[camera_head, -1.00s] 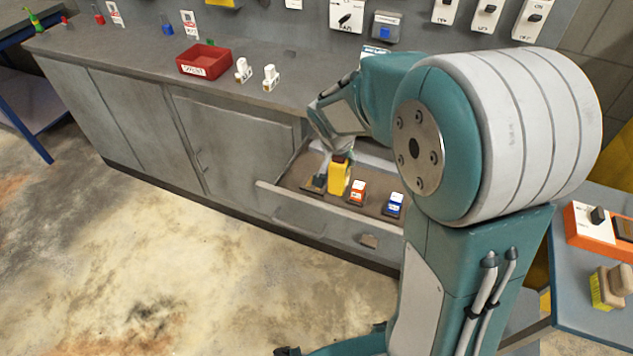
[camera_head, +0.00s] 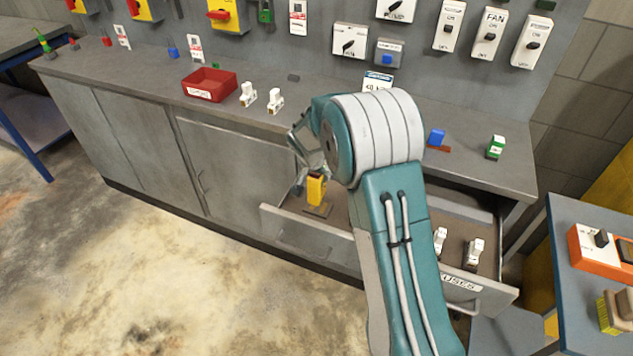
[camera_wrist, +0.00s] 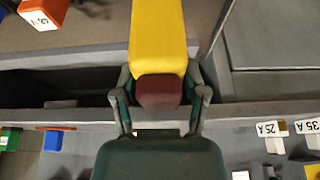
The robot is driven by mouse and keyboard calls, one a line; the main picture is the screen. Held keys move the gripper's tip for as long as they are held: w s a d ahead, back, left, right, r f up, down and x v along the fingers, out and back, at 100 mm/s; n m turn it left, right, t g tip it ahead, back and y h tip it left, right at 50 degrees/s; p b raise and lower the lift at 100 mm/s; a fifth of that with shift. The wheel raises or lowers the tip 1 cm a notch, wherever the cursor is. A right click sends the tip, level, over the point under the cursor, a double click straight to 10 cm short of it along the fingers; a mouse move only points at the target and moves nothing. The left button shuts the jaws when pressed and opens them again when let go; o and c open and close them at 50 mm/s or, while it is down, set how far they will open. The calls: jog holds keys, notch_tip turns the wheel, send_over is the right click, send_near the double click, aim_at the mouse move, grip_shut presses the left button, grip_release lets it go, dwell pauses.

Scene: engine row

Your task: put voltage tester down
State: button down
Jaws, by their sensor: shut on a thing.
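The voltage tester (camera_head: 316,190) is a yellow block with a dark red end. It is upright at the left part of the open drawer (camera_head: 334,245), over a dark flat piece (camera_head: 319,210); I cannot tell if it touches the drawer floor. My gripper (camera_head: 317,172) is shut on its dark red upper end. In the wrist view the fingers of my gripper (camera_wrist: 160,88) lie on both sides of the dark red end, and the yellow body of the tester (camera_wrist: 158,35) points away. My arm hides the drawer's middle.
White fuses (camera_head: 475,252) sit in the drawer's right part. An orange-red block (camera_wrist: 44,12) lies beside the tester in the wrist view. On the counter stand a red tray (camera_head: 209,86), two white fuses (camera_head: 275,100) and a green block (camera_head: 495,147). A side table (camera_head: 585,300) is at right.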

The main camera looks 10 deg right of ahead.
jog(key=f, duration=0.1)
jog(key=d+f, duration=0.1)
jog(key=f, duration=0.1)
jog(key=shift+w+d+f, duration=0.15)
jog(key=shift+f, duration=0.1)
jog(key=shift+a, duration=0.4)
jog(key=c, duration=0.5)
grip_release()
jog(key=shift+a+f, duration=0.1)
jog(key=shift+a, duration=0.05)
jog(key=shift+c, duration=0.2)
jog(key=o, duration=0.4)
jog(key=shift+d, duration=0.35)
